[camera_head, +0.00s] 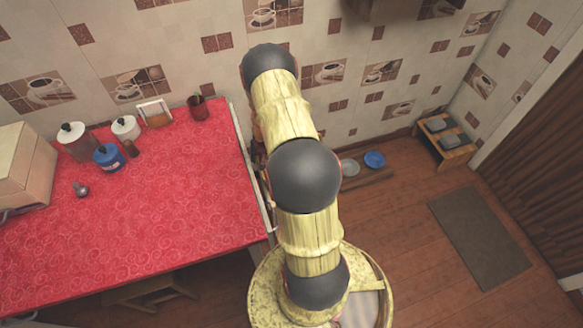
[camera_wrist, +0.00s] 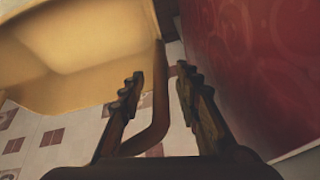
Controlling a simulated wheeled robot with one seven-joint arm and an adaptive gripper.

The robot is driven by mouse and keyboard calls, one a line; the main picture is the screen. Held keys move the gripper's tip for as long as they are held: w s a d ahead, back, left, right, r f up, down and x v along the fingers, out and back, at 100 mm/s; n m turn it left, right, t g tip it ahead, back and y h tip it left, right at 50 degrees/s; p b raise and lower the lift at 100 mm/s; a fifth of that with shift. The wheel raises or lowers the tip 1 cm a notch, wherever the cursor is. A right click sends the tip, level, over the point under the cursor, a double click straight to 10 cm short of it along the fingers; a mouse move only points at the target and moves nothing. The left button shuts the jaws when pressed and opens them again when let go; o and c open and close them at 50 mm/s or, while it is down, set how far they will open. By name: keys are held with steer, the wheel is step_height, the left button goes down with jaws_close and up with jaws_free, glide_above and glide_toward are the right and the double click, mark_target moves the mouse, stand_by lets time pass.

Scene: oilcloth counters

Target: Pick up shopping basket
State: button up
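In the wrist view, a yellow-beige, hollow-looking body (camera_wrist: 75,60) fills the upper left; it may be the shopping basket, but only part of it shows. A curved brown bar, like a handle (camera_wrist: 159,112), runs down from its edge. My gripper (camera_wrist: 159,75) has its two dark fingers apart, with the bar between them and gaps visible beside it. The fingers do not appear closed on it. In the head view my arm hides the gripper, and no basket can be clearly made out.
The red-covered counter (camera_head: 170,215) stands left of my arm and fills the wrist view's right side. On it are a beige box (camera_head: 22,165), canisters (camera_head: 108,157) and a plant pot (camera_head: 198,108). A low shelf (camera_head: 445,140) and mat (camera_head: 480,235) lie right; floor between is mostly clear.

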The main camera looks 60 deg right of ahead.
steer(key=shift+c, duration=1.4)
jaws_close()
steer(key=shift+w+d, duration=0.1)
